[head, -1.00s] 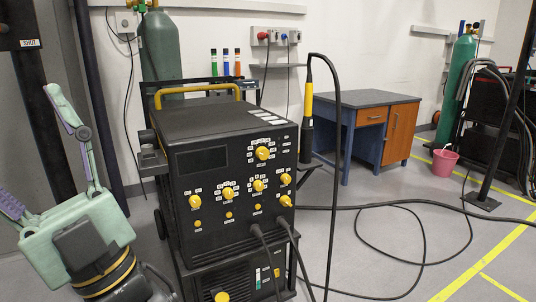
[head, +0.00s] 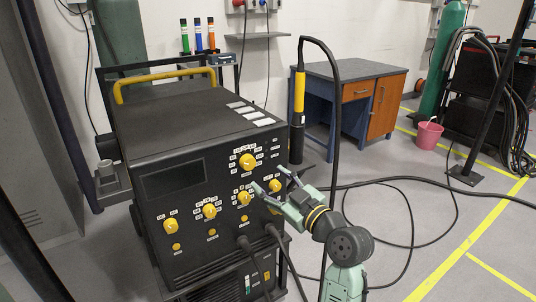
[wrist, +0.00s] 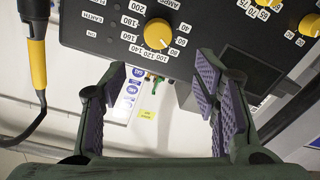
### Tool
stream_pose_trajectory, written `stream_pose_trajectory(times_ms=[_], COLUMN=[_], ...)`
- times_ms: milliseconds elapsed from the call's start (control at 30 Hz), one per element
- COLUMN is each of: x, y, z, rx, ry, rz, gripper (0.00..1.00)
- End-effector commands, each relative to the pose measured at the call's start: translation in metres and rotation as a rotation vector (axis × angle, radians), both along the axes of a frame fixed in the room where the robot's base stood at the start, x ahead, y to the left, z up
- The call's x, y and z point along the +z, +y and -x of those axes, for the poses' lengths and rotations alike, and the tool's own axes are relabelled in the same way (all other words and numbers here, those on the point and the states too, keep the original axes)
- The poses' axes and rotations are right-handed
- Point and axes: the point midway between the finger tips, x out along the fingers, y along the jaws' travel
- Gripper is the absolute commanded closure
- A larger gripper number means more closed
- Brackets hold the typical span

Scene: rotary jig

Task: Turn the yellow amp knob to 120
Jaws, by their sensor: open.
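The yellow amp knob (head: 247,161) is at the upper right of the black machine's front panel, ringed by white number labels. In the wrist view the amp knob (wrist: 158,33) appears upside down near the top, with labels including 80, 100 and 120 around it. My gripper (head: 268,180) is open and empty in front of the panel, below and right of the amp knob in the head view. In the wrist view the fingers of my gripper (wrist: 160,82) stand wide apart, and the knob lies beyond their tips, not between them.
Other yellow knobs, such as one (head: 209,210) at the lower left and one (head: 243,198) below the amp knob, crowd the panel. A yellow-handled torch (head: 300,90) hangs at the machine's right side. Black cables (head: 268,245) leave the lower panel. A desk (head: 352,72) stands behind.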

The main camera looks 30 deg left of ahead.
Motion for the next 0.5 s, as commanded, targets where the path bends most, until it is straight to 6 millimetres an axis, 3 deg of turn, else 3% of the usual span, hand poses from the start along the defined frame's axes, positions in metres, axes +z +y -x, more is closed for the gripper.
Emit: stream_pose_trajectory(times_ms=[100,233,500], x=[-0.008,-0.008,-0.006], y=[-0.005,0.003,0.05], z=[-0.002,-0.005,-0.019], rx=[0.013,0.018,0.018], ry=[0.008,0.009,0.01], rz=[0.021,0.024,0.023], gripper=[0.45,0.45,0.45])
